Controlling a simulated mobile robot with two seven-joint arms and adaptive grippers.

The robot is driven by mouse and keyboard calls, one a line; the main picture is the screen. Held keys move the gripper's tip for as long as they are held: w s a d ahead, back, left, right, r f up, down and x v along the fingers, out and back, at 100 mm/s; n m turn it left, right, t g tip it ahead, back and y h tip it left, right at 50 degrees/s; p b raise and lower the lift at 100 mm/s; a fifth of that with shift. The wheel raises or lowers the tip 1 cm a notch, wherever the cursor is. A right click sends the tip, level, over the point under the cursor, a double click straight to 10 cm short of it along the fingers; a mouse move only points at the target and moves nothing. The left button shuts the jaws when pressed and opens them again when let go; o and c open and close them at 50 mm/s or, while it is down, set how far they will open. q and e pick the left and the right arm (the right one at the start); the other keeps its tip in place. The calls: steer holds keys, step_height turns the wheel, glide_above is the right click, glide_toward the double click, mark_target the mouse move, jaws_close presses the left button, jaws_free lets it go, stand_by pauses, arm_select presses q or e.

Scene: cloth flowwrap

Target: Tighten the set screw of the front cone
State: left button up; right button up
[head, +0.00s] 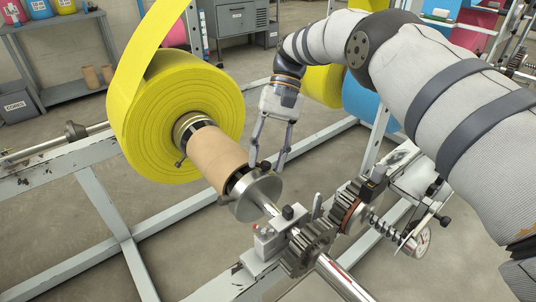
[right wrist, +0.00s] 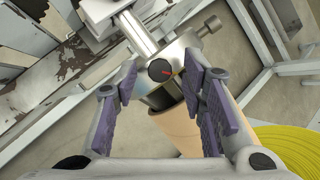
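The front cone (head: 256,196) is a metal disc and collar on the shaft, at the near end of the tan core (head: 215,158). My right gripper (head: 267,167) reaches down over it, fingers apart. I cannot tell if a pad touches the knob. In the head view the screw cannot be made out. My left gripper is not in view.
Pale frame rails (head: 121,240) surround this. A shelf and cabinet stand at the back.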

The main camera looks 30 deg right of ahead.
steer(key=shift+r, duration=0.1)
step_height(320, 180, up, 10)
stand_by(0.4)
